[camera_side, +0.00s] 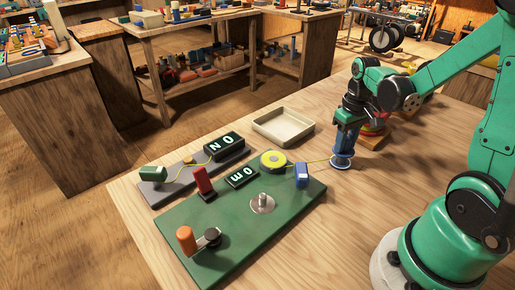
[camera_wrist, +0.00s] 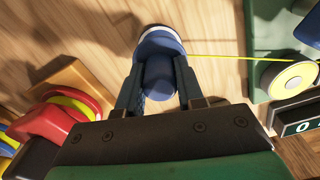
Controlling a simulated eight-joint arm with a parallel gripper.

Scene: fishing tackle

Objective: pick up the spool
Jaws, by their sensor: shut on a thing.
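The blue spool (camera_side: 342,158) is upright on or just above the wooden table, right of the green board; I cannot tell if its base touches the wood. It also shows in the wrist view (camera_wrist: 160,80), between my two dark fingers. My gripper (camera_side: 345,136) comes down from above and is shut on the spool's upper part; in the wrist view my gripper (camera_wrist: 158,88) has a finger on each side of it. A thin yellow line (camera_wrist: 235,58) runs taut from the spool to a yellow-and-white disc (camera_side: 273,160) on the board.
The green board (camera_side: 240,220) carries a metal post, an orange-knobbed crank, a red upright piece, a blue block and a display. A grey board (camera_side: 160,192) and a beige tray (camera_side: 283,125) lie beyond. Red and yellow discs (camera_wrist: 62,118) on a wooden block stand close beside my gripper.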

